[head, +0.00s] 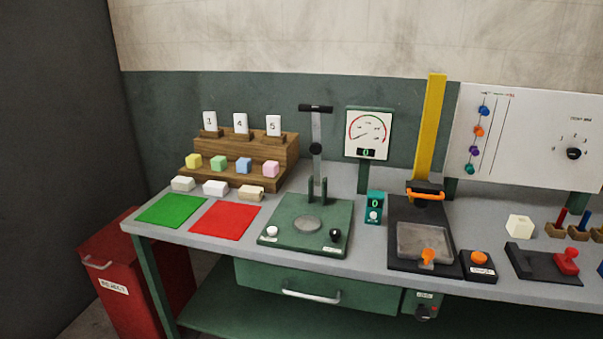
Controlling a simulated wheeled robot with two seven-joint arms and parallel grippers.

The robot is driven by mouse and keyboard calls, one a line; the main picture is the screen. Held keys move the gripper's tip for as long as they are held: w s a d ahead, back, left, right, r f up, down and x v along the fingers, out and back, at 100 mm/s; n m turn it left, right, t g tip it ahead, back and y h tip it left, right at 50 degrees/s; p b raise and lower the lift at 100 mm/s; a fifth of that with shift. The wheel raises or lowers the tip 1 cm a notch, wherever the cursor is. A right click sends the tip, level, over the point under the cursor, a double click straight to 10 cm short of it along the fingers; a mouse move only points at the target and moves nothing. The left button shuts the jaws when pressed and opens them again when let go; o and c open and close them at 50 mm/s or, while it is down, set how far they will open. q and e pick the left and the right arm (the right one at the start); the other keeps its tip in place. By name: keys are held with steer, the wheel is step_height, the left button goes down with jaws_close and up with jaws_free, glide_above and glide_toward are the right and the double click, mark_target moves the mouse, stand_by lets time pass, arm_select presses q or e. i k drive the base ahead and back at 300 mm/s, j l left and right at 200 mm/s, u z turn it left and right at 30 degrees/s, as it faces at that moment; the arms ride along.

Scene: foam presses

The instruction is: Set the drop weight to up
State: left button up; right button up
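What looks like the drop weight (424,187) is a dark block with an orange handle (428,197) at the foot of a tall yellow upright (431,125). It sits low, with most of the upright bare above it. The upright rises behind a black base (405,207) with a grey plate (424,242) and an orange knob (428,255) at its front. Neither of my grippers shows in the head view.
Left of it stand a small teal counter (374,207) and a green press (306,224) with a tall lever (316,130). A box with an orange button (479,259) and a red-handled switch (567,262) lie to the right. A red bin (125,270) stands at the bench's left end.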

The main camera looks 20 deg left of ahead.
mark_target(422, 190)
steer(key=i+l, duration=0.15)
steer(key=i, duration=0.3)
steer(key=i+l, duration=0.15)
steer(key=i, duration=0.25)
steer(key=l+z, duration=0.05)
